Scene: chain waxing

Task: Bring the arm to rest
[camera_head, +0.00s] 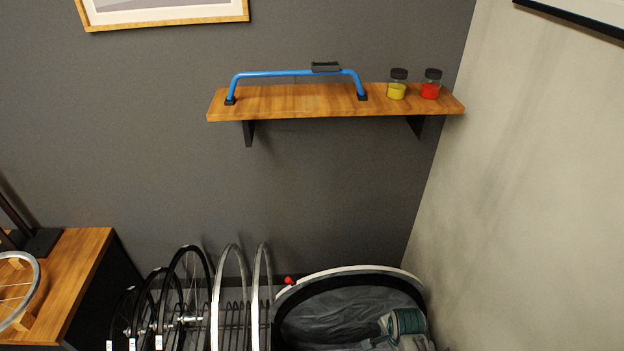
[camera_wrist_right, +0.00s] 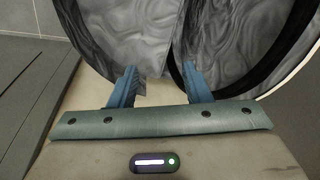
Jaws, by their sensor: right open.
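My right gripper (camera_wrist_right: 160,80) shows in the right wrist view. Its two blue fingers stand apart with nothing between them. Wrinkled grey lining lies beyond the fingertips. In the head view, a teal and grey part that looks like my right arm shows low on the right, in front of a round bin (camera_head: 350,272) with a grey lining. I cannot tell from these views whether the fingers touch the lining. My left gripper is not in view.
Several bicycle wheels (camera_head: 216,290) stand in a rack left of the bin. A wooden shelf (camera_head: 290,100) carries a blue bar (camera_head: 290,73), a yellow jar (camera_head: 397,85) and a red jar (camera_head: 431,84). A wooden bench (camera_head: 85,262) stands at left; a wall closes the right side.

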